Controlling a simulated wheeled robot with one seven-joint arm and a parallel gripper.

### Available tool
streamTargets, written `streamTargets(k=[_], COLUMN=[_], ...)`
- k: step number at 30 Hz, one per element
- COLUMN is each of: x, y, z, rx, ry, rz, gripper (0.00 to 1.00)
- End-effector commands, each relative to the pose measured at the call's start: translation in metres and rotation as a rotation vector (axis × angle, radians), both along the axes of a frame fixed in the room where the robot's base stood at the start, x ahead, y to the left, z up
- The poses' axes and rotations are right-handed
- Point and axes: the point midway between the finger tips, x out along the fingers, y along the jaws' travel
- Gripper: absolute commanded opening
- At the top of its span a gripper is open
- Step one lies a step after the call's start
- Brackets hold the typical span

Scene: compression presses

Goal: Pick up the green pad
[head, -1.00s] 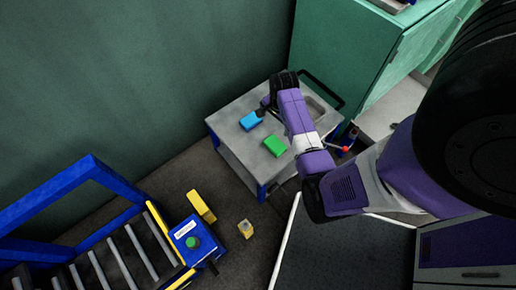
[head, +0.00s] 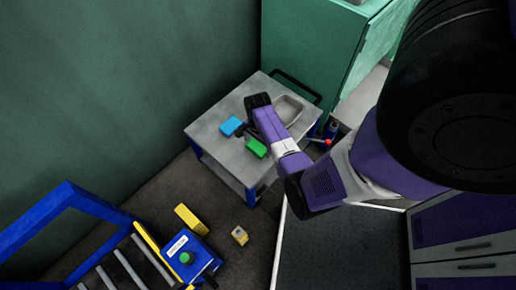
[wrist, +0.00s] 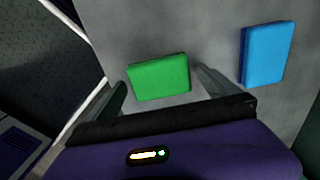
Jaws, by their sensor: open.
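The green pad (head: 255,148) lies flat on the grey top of a small table (head: 213,142). A blue pad (head: 231,125) lies a little to its left in the head view. In the wrist view the green pad (wrist: 159,77) shows between and just beyond the two fingertips of my gripper (wrist: 162,92), and the blue pad (wrist: 264,54) is to the right. My gripper is open and empty. In the head view my gripper (head: 250,130) is over the table beside the pads, partly hidden by my arm. I cannot tell its exact height above the table.
A grey tray (head: 290,108) sits on the table's right side. A green cabinet (head: 310,50) stands behind. A blue frame with rollers and a button box (head: 186,256) is at lower left. A yellow block (head: 240,236) lies on the floor.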

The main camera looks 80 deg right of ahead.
Motion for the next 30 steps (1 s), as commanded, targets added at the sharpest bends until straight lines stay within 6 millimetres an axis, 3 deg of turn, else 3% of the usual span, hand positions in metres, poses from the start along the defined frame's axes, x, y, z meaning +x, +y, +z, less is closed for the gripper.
streamTargets(k=[8,15,18,26,30], x=[0.000,0.000,0.000,0.000,0.000], y=[0.000,0.000,0.000,0.000,-0.001], z=[-0.003,-0.003,-0.003,0.000,0.011], rx=[-0.001,-0.001,-0.001,-0.001,-0.002], ry=[0.001,0.001,0.001,0.000,0.000], rz=[0.000,0.000,0.000,0.000,0.000], gripper=[1.00,0.53,0.37,0.37,0.37])
